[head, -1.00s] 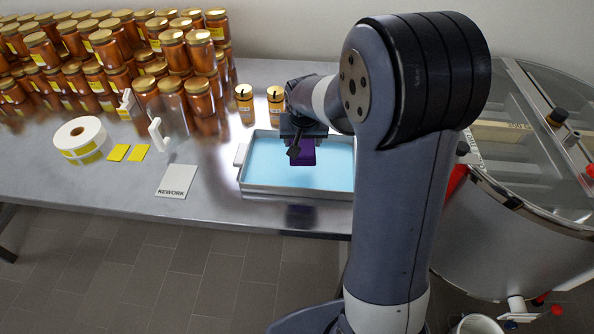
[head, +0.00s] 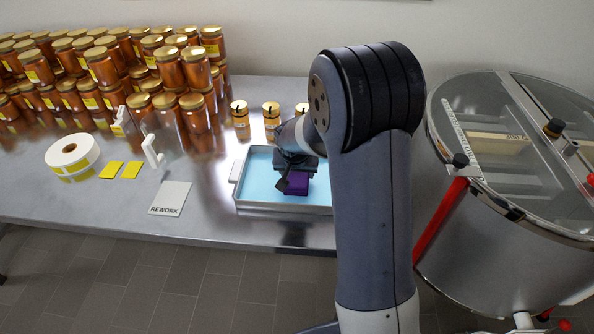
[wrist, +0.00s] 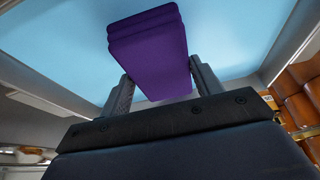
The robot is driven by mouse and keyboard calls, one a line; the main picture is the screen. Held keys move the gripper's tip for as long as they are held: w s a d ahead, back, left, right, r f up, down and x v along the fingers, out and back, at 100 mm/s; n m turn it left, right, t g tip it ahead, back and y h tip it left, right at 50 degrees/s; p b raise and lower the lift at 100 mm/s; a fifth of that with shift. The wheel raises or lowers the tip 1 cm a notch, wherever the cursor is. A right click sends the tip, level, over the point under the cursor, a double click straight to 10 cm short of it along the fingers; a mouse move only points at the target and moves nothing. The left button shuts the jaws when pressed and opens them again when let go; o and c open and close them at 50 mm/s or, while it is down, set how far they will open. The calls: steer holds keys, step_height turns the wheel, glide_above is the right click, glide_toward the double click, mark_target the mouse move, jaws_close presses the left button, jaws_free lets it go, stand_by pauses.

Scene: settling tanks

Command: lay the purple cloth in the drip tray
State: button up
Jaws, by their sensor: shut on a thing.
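The purple cloth (head: 297,186) is a folded, layered block at my gripper (head: 297,180), inside the outline of the drip tray. In the wrist view the cloth (wrist: 148,50) sits between the two fingers of my gripper (wrist: 155,85), which are shut on it. The drip tray (head: 285,208) is a shallow pale tray with a light blue floor on the steel table. Its blue floor (wrist: 235,35) also shows behind the cloth in the wrist view. I cannot tell whether the cloth touches the tray floor. My arm hides the tray's right part.
Small amber jars (head: 271,122) stand just behind the tray. A REWORK card (head: 170,197), yellow labels (head: 121,170) and a label roll (head: 73,158) lie to the left. Stacked honey jars (head: 110,75) fill the back left. A steel tank (head: 500,240) stands at right.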

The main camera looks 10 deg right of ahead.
steer(key=shift+f, duration=0.2)
steer(key=o, duration=0.9)
steer(key=shift+o, duration=0.2)
steer(key=shift+r, duration=0.15)
steer(key=shift+r, duration=0.2)
steer(key=v, duration=1.1)
steer(key=shift+s+r+b, duration=0.25)
steer(key=shift+r+b, duration=0.05)
steer(key=shift+b, duration=0.05)
